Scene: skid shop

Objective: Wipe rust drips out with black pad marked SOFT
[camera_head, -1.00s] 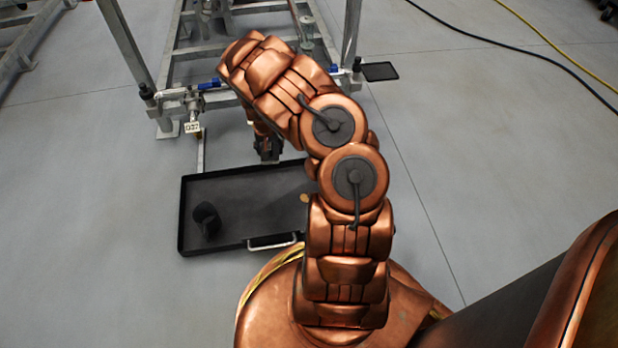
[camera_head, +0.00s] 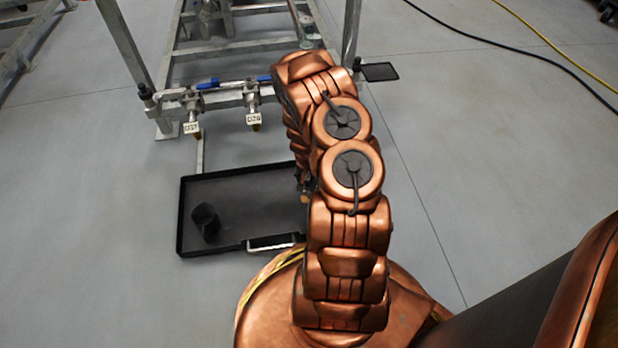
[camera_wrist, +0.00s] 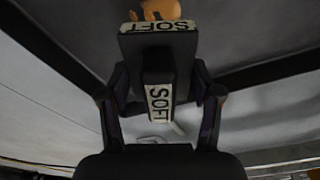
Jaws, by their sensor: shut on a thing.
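My gripper (camera_wrist: 160,100) is shut on the black pad (camera_wrist: 155,50), which carries two white SOFT labels in the wrist view. An orange-tan patch (camera_wrist: 160,9), apparently rust, shows just beyond the pad's far edge. Whether the pad touches the tray floor is unclear. In the head view the black tray (camera_head: 181,225) lies on the floor. A small orange patch (camera_head: 304,199) shows at its right side, beside my arm. My arm hides most of the gripper, the pad and the tray's right end.
A black cylindrical thing (camera_head: 205,222) stands in the tray's left part. Two tagged valves (camera_head: 192,112) (camera_head: 253,105) hang from the metal frame (camera_head: 131,45) behind. A small black tray (camera_head: 380,72) lies farther right.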

